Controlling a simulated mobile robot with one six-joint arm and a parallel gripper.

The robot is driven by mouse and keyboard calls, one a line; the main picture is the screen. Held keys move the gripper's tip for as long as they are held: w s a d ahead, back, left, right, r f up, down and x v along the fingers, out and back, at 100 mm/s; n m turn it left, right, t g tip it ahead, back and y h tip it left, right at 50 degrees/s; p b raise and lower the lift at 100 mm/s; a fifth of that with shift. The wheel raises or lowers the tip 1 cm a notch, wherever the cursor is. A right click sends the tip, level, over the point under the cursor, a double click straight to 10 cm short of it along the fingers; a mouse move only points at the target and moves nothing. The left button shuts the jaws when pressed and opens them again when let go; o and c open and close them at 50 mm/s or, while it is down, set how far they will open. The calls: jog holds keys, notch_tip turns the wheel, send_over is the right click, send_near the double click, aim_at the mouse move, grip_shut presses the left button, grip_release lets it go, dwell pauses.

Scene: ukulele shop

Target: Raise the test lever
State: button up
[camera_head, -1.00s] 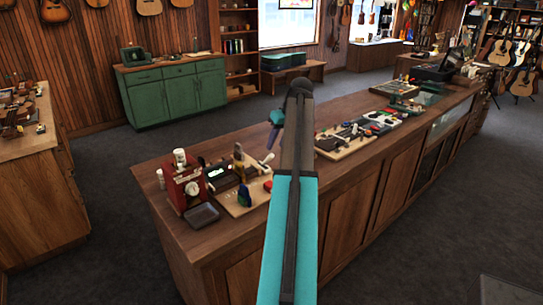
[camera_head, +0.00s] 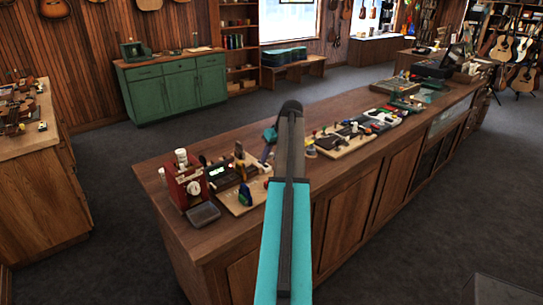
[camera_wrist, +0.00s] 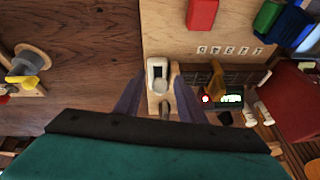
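In the wrist view my gripper (camera_wrist: 158,98) points down with its two grey-purple fingers apart. A pale upright piece with a white, dark-slotted top (camera_wrist: 158,72) stands between and just beyond the fingers; it may be the test lever, but I cannot tell for sure. I see no finger touching it. A dark box with a lit display (camera_wrist: 225,98) and a red light lies right of it, with a brown upright piece (camera_wrist: 216,76) beside it. In the head view the box (camera_head: 222,172) sits on the counter, and my arm hides most of my gripper.
A pale board (camera_wrist: 205,30) carries a red block (camera_wrist: 202,14), lettered tiles and green and blue pieces. A red machine with a dial (camera_head: 184,182) stands at the counter's left end. A spool (camera_wrist: 28,62) lies left in the wrist view. Bare wooden counter (camera_wrist: 90,50) lies between.

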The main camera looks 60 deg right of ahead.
grip_shut()
